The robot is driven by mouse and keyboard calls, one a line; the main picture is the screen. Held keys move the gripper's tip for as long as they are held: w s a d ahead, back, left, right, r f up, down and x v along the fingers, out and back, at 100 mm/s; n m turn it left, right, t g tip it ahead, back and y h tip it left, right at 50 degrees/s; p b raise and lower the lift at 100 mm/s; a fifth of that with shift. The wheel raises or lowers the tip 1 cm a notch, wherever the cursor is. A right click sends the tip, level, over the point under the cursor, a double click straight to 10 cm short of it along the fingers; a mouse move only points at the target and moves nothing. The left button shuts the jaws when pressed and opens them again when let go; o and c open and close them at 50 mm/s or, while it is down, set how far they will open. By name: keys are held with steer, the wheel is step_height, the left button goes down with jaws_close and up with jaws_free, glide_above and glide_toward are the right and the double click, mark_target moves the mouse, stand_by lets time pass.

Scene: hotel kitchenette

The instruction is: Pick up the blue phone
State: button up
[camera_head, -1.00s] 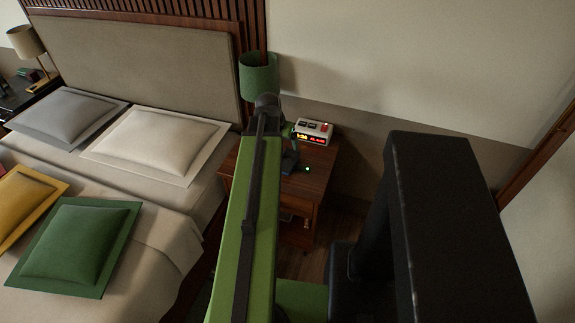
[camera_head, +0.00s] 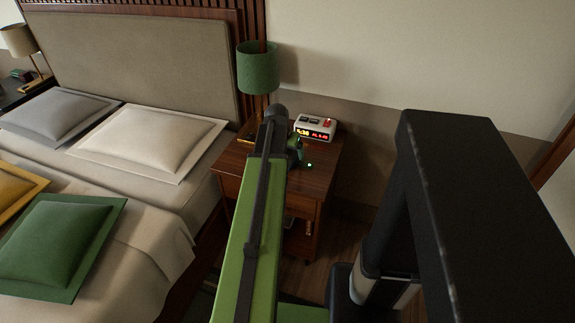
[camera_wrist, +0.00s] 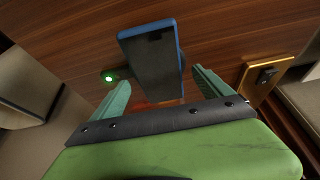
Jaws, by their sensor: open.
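My gripper (camera_wrist: 160,85) is open, with one green finger on each side of the phone's lower part. The fingers appear apart from the phone; their exact height above the nightstand is hard to tell. In the head view my arm and gripper (camera_head: 296,152) reach over the nightstand (camera_head: 318,178), and the phone is hidden behind them.
A clock (camera_head: 315,127) with red digits stands at the nightstand's back right. A green lamp (camera_head: 257,68) stands at its back left. A glowing green light (camera_wrist: 109,77) lies left of the phone, and a gold-and-black object (camera_wrist: 266,76) lies right. The bed (camera_head: 150,228) borders the left.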

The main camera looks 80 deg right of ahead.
mark_target(290, 157)
steer(key=shift+d+f, duration=0.1)
steer(key=shift+f, duration=0.15)
steer(key=shift+c, duration=0.3)
steer(key=c, duration=1.6)
steer(key=shift+r, duration=0.1)
steer(key=r+p, duration=0.1)
steer(key=p, duration=0.1)
steer(key=r+p, duration=0.1)
steer(key=r, duration=0.1)
steer(key=s+r+p, duration=0.1)
steer(key=r+p, duration=0.1)
steer(key=shift+a+r+p, duration=0.1)
steer(key=shift+a+p, duration=0.15)
steer(key=shift+p, duration=0.1)
steer(key=s+a+r+p, duration=0.1)
steer(key=s+r+p, duration=0.1)
steer(key=s, duration=0.1)
steer(key=s+a+r+p, duration=0.1)
steer(key=s, duration=0.2)
steer(key=s+a+r+p, duration=0.2)
steer(key=s, duration=0.2)
steer(key=shift+r+p, duration=0.3)
